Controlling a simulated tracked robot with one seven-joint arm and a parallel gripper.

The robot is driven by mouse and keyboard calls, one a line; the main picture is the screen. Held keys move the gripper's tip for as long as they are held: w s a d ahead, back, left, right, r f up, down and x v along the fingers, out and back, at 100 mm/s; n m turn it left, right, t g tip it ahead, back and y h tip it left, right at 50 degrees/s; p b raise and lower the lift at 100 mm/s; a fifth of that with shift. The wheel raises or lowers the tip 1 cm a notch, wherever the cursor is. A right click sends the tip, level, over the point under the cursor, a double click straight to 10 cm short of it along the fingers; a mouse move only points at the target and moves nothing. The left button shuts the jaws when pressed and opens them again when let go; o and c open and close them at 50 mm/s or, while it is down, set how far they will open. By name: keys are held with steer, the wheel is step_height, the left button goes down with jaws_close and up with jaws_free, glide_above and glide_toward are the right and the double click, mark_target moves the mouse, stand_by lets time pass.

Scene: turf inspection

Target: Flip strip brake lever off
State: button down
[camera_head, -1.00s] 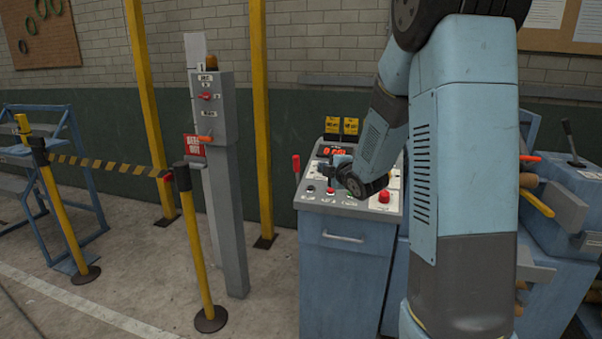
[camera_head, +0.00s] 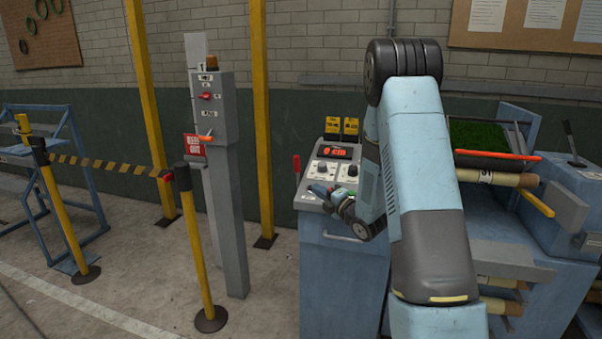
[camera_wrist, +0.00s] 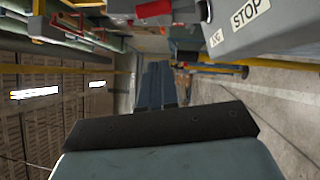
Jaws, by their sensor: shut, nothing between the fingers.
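A red-handled lever (camera_head: 297,166) stands upright at the left edge of the blue control console (camera_head: 345,260). A black-knobbed lever (camera_head: 571,138) leans on the machine at the far right. I cannot tell from any readable label which is the strip brake lever. My gripper (camera_head: 317,188) is shut and empty over the console's front left edge, lower than and right of the red handle, apart from it. In the wrist view its two blue fingers (camera_wrist: 157,85) are together. A grey panel marked STOP (camera_wrist: 250,25) is close at the upper right there.
The console has a red-digit display (camera_head: 338,152) and knobs; my arm hides its right side. A grey post (camera_head: 228,190) with red and orange switches stands left. A barrier with yellow posts (camera_head: 200,260) is nearer. Turf (camera_head: 478,135) lies on the machine at right.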

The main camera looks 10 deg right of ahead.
steer(key=r, duration=0.1)
glide_above(301, 190)
steer(key=s+a, duration=0.1)
steer(key=s, duration=0.3)
steer(key=shift+r, duration=0.1)
steer(key=w, duration=0.3)
steer(key=shift+d+r, duration=0.3)
steer(key=shift+r, duration=0.05)
steer(key=shift+w+d+r, duration=0.15)
steer(key=shift+w+d, duration=0.05)
steer(key=shift+w, duration=0.35)
